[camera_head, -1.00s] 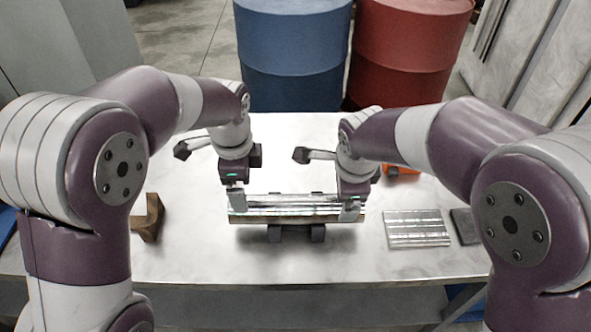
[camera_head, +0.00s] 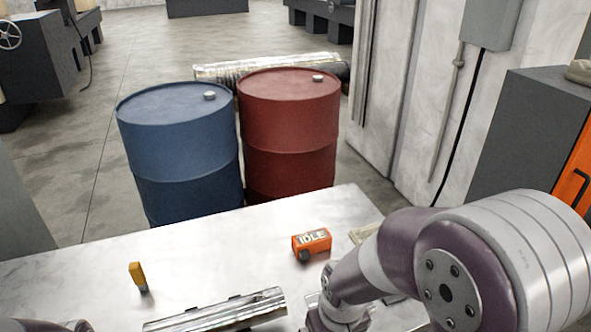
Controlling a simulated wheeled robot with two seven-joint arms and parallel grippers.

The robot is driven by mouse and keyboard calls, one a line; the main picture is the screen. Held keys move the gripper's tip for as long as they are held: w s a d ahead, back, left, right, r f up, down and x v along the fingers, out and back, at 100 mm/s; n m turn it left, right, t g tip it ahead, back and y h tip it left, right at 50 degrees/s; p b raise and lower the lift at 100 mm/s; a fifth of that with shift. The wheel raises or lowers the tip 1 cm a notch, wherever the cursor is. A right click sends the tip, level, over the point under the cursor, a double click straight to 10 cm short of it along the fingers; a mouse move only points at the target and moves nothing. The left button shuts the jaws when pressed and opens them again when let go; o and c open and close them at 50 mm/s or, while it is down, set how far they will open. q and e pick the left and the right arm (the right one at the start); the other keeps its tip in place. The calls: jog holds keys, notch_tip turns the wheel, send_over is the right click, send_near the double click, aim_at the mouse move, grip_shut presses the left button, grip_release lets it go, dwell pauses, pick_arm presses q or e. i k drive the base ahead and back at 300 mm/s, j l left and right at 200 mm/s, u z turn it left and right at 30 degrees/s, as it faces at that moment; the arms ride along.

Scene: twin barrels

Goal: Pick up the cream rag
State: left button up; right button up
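The cabinet (camera_head: 530,135) has an orange front. A blue barrel (camera_head: 180,150) and a red barrel (camera_head: 290,130) stand behind the table (camera_head: 220,255). On it are an orange IDLE box (camera_head: 312,242), a yellow-topped piece (camera_head: 138,276) and a metal bar (camera_head: 215,314).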

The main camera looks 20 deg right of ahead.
aim_at(357, 235)
jog(key=z, duration=1.2)
